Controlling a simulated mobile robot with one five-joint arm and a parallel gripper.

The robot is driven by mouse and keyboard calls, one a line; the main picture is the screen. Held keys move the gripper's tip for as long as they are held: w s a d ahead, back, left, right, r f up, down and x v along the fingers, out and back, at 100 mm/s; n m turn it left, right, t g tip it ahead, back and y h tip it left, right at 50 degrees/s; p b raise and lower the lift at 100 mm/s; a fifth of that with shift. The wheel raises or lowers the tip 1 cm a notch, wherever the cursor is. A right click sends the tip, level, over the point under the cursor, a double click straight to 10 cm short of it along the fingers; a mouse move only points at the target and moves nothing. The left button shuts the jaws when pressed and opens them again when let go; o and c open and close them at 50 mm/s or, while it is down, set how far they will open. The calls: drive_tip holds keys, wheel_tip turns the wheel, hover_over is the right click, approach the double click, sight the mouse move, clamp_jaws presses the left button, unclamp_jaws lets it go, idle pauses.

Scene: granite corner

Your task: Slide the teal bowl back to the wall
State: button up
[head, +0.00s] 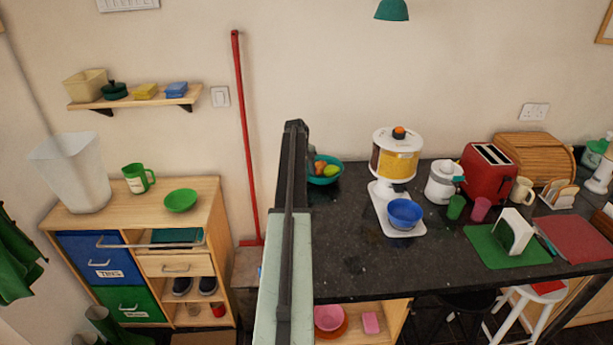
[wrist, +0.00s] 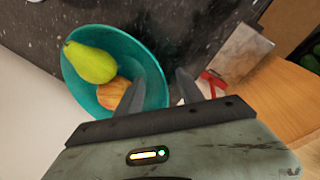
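The teal bowl (head: 326,181) stands on the dark speckled counter (head: 350,262), at its left end near the wall (head: 440,80). My arm hides its left part in the head view. In the wrist view the teal bowl (wrist: 137,48) holds a yellow-green pear (wrist: 90,62) and an orange-red fruit (wrist: 112,93). My gripper (wrist: 158,76) is open across the bowl's near rim, one finger over the inside and the other outside. I cannot tell whether either finger touches the bowl. My fingertips cannot be made out in the head view.
A white and yellow appliance (head: 396,160) with a blue bowl (head: 404,214) stands right of the teal bowl. A red toaster (head: 488,172) is farther right. Left of the counter are a red pole (head: 243,140) and a wooden cabinet (head: 150,220). The counter's front middle is clear.

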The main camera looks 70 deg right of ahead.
drive_tip(key=p+v, duration=0.7)
drive_tip(key=v, duration=0.1)
drive_tip(key=shift+p, duration=0.3)
drive_tip(key=shift+f, duration=0.1)
